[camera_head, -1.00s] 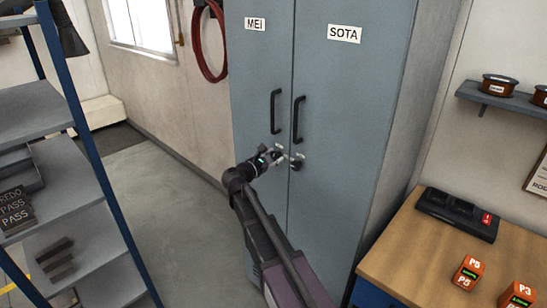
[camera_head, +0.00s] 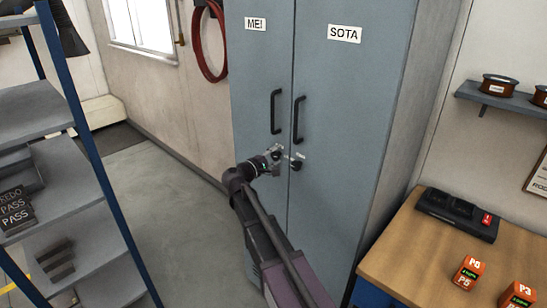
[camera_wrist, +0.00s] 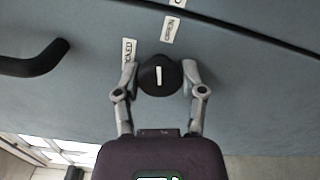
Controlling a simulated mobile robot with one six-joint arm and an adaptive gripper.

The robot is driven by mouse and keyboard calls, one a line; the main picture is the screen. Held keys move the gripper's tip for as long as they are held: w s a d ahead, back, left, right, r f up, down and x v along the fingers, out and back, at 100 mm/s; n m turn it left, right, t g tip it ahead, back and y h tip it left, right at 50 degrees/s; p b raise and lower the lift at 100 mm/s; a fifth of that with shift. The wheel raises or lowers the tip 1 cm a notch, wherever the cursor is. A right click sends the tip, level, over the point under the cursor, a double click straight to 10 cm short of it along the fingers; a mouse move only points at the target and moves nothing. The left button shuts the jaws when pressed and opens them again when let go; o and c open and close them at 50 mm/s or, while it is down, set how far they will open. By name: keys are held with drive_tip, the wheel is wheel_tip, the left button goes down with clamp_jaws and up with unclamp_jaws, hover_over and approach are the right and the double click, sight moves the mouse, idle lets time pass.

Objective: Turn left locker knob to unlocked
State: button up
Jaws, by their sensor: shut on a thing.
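The left locker door (camera_head: 255,80) carries the label MEI and a black handle. In the wrist view, its round black knob (camera_wrist: 152,88) has a white mark running nearly straight up and down the picture. A label that seems to read LOCKED (camera_wrist: 128,52) is up and left of the knob, and one like OPEN (camera_wrist: 171,29) is above it. My gripper (camera_wrist: 160,76) has one finger on each side of the knob and is shut on it.
The right door (camera_head: 345,90), labelled SOTA, has its own knob (camera_head: 296,165) and handle (camera_head: 299,118) close to the right of my gripper. A blue-framed shelf (camera_head: 95,150) stands at left, a wooden bench (camera_head: 400,260) at right. Open floor lies between shelf and locker.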

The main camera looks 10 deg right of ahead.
drive_tip(key=shift+s+d+m, duration=0.1)
drive_tip(key=shift+d+m, duration=0.05)
drive_tip(key=shift+m, duration=1.45)
drive_tip(key=o, duration=1.2)
drive_tip(key=shift+c, duration=0.2)
drive_tip(key=shift+s+a, duration=0.2)
drive_tip(key=shift+a, duration=0.25)
drive_tip(key=v, duration=1.1)
drive_tip(key=shift+d, duration=0.1)
